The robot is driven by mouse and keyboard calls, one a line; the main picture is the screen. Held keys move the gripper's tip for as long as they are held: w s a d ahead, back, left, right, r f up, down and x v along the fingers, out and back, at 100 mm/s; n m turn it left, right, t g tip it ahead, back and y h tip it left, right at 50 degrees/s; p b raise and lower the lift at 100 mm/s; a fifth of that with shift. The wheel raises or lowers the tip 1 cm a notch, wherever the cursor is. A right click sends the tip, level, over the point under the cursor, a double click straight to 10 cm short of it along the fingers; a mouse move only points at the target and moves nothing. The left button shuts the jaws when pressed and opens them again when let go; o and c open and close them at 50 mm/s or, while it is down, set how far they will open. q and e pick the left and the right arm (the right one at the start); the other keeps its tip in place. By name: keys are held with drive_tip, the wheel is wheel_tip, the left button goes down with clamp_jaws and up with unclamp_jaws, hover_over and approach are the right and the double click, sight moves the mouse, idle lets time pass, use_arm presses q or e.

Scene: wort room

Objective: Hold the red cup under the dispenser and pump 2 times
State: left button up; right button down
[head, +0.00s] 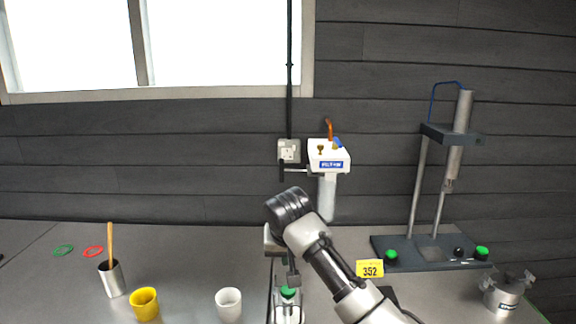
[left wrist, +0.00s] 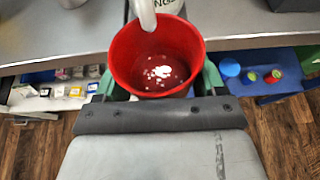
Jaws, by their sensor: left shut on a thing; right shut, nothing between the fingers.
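The red cup (left wrist: 125,55) shows in the left wrist view, with white spots of liquid on its inner bottom. My left gripper (left wrist: 158,85) is shut on it, with a green finger on each side. A pale spout (left wrist: 145,14) of the dispenser hangs over the cup's far rim. In the head view the dispenser (head: 288,314) with a green top is at the bottom edge, partly cut off. My right gripper (head: 292,280) is shut and empty, pointing down right above the green top; whether it touches cannot be told. The red cup and left gripper are not visible in the head view.
A yellow cup (head: 144,304), a white cup (head: 229,305) and a metal holder (head: 112,279) with a wooden stick stand on the left. A dark stand (head: 430,252), a yellow 352 tag (head: 369,268) and a metal pot (head: 503,297) are on the right.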

idle(0.4)
use_arm(q)
drive_tip(key=s+p, duration=0.3)
drive_tip(key=s, duration=0.6)
drive_tip(key=shift+p, duration=0.4)
idle(0.7)
idle(0.4)
